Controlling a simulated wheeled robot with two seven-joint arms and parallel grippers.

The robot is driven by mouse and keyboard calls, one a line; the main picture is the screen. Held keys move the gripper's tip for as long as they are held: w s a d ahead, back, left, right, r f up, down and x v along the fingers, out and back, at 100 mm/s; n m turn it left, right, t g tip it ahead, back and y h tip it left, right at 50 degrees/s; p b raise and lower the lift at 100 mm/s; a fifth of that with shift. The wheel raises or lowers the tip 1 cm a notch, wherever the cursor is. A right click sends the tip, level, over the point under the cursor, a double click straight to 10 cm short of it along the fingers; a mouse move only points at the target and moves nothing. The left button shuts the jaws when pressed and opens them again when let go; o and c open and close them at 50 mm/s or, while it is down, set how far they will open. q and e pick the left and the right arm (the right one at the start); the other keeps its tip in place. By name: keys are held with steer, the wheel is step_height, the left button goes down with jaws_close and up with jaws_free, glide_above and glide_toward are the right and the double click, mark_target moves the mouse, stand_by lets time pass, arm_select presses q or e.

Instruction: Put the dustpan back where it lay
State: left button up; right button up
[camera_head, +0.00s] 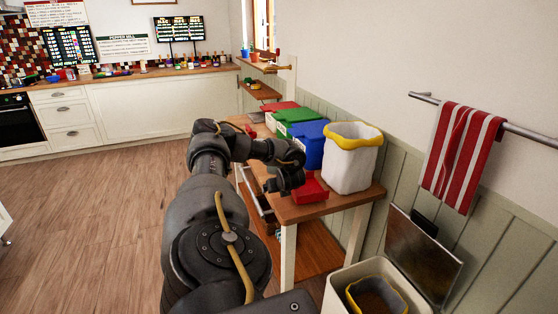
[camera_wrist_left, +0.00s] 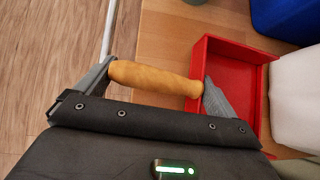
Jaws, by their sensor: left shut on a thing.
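The dustpan is a red open tray with a tan handle. In the head view its red pan (camera_head: 312,189) is at the near end of the wooden side table (camera_head: 338,199), in front of a white bin. The wrist view shows the red pan (camera_wrist_left: 238,62) and the tan handle (camera_wrist_left: 150,78). My left gripper (camera_head: 290,182) is shut on the dustpan, with the handle between its fingers (camera_wrist_left: 158,86) in the wrist view. I cannot tell whether the pan touches the tabletop. My right gripper is not in view.
An open bin (camera_head: 342,297) stands on the floor in front. The floor at left is clear.

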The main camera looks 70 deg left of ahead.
arm_select(q)
steer(key=shift+f, duration=0.6)
steer(key=o, duration=1.1)
step_height(320, 180, up, 10)
stand_by(0.8)
